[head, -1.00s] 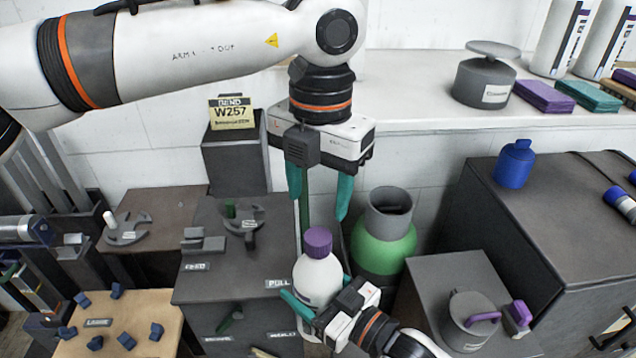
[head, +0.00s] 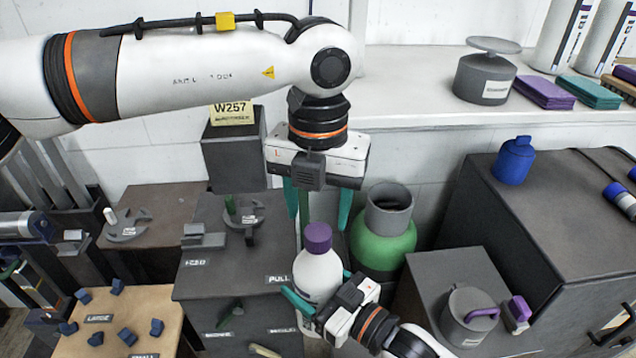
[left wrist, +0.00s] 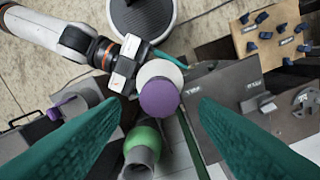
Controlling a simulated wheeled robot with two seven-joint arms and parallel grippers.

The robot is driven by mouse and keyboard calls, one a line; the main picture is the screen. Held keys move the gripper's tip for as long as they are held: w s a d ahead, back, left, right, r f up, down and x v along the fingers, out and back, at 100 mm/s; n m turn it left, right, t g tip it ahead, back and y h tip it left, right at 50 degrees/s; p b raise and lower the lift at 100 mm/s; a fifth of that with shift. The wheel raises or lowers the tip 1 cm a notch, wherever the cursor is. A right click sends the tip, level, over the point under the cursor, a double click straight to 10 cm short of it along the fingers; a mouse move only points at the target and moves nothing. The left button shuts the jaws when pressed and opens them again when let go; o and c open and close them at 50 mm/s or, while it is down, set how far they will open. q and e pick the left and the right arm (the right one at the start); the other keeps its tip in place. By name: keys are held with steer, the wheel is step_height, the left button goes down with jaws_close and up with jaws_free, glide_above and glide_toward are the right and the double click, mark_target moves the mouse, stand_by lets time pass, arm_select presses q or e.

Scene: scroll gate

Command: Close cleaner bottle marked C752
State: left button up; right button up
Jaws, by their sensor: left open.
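A white bottle (head: 317,277) with a purple cap (head: 318,237) stands upright in the head view. The cap sits on the bottle's top; I cannot tell how tightly. No C752 marking is readable. My right gripper (head: 318,292) has its teal fingers around the bottle's body and is shut on it. My left gripper (head: 317,221) points down above the cap, open and empty, its fingers apart. In the left wrist view the purple cap (left wrist: 161,97) lies between the open fingers, with the bottle's white shoulder (left wrist: 160,70) partly hidden under it.
A green cylinder with a grey collar (head: 389,210) stands just right of the bottle. A dark drawer cabinet (head: 225,270) is close on the left. A grey box (head: 440,275) bearing a lidded pot is at right. A white shelf (head: 420,95) runs behind.

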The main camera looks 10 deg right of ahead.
mark_target(317, 231)
arm_select(q)
steer(key=shift+f, duration=2.1)
steer(key=c, duration=1)
steer(key=m, duration=1.2)
steer(key=o, duration=1.2)
steer(key=shift+r, duration=0.1)
step_height(317, 231, up, 12)
steer(key=shift+w+f, duration=0.1)
